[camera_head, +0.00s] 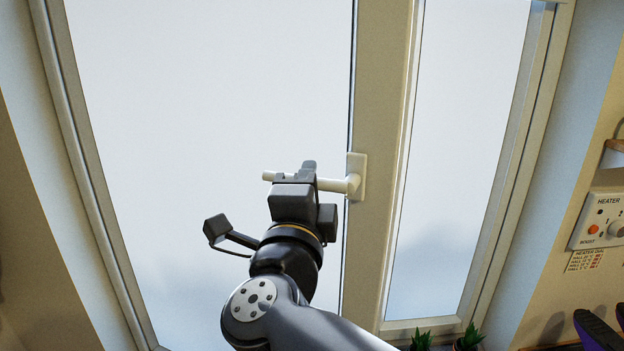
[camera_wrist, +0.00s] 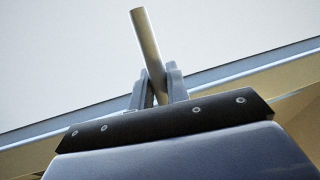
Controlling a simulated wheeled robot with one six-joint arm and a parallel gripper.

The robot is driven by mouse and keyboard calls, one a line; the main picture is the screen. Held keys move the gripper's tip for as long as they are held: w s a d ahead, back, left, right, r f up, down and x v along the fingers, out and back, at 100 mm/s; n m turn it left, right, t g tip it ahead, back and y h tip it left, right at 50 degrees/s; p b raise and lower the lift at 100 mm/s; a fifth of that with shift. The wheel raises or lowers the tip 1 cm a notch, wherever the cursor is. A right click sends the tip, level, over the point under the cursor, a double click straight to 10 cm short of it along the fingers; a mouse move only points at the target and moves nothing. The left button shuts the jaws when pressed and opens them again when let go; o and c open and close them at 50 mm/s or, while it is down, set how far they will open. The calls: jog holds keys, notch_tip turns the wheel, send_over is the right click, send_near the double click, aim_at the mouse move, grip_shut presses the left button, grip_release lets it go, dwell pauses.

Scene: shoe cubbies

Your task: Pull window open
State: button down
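The window (camera_head: 383,90) fills the head view, with a wide left pane, a narrower right pane and a cream upright between them. A pale lever handle (camera_head: 338,184) is mounted on that upright and lies nearly level, pointing left. My gripper (camera_head: 309,172) is at the handle's free part, with its fingers across the bar. In the wrist view the handle bar (camera_wrist: 148,45) passes between the two fingers (camera_wrist: 160,88), which look closed against it. A thin dark line runs along the left edge of the upright; I cannot tell whether the window is ajar.
A heater control panel (camera_head: 600,220) is on the wall at the right, with a shelf edge above it. Small green plants (camera_head: 468,338) stand below the right pane. Dark and purple objects (camera_head: 597,330) lie at the bottom right. The space before the left pane looks clear.

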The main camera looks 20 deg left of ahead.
jog(key=shift+s+f, duration=0.15)
jog(key=shift+s, duration=0.4)
jog(key=shift+w, duration=0.1)
jog(key=c, duration=1.4)
grip_release()
jog(key=shift+c, duration=0.2)
jog(key=v, duration=1)
jog(key=shift+s+b, duration=0.35)
jog(key=shift+b, duration=0.05)
jog(key=shift+w, duration=0.1)
